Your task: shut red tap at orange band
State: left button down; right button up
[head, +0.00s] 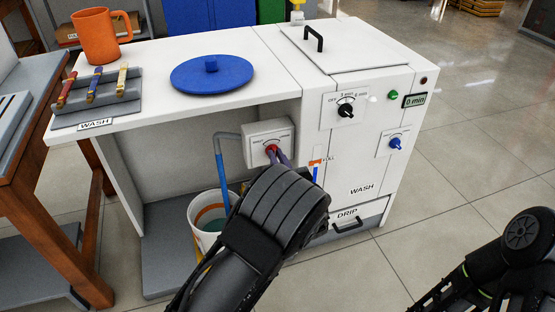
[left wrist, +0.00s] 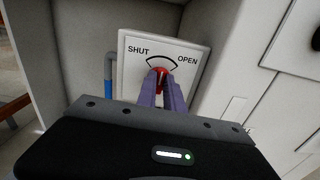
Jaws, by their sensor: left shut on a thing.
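The red tap (head: 271,148) is on a white plate (head: 258,132) under the counter. In the left wrist view the tap (left wrist: 160,71) sits below the arc between SHUT and OPEN; its exact setting is hidden by the fingers. My left gripper (left wrist: 161,84) is shut on it with purple fingers. A blue pipe (head: 220,160) runs from the plate down to a white bucket (head: 201,243). The bucket has an orange band (head: 207,212) inside, with bluish-green water (head: 210,226) below it. My left arm hides part of the bucket. My right arm shows at lower right, its gripper out of view.
The white wash cabinet (head: 365,160) stands right of the tap, with a gauge marked FULL (head: 315,174) and a DRIP drawer (head: 347,225). The counter above holds a blue lid (head: 212,77), an orange mug (head: 96,36) and a grey rack (head: 112,98). Floor at right is clear.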

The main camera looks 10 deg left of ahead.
pick_arm(q)
jog(key=shift+s+a+f+n+b, duration=0.1)
jog(key=shift+n+b, duration=0.55)
jog(key=shift+n, duration=0.95)
jog(key=c, duration=1.5)
grip_release()
jog(key=shift+o, duration=0.2)
jog(key=p+v, duration=0.1)
jog(key=v, duration=0.6)
jog(key=shift+s+d+p, duration=0.25)
jog(key=shift+s+p, duration=0.1)
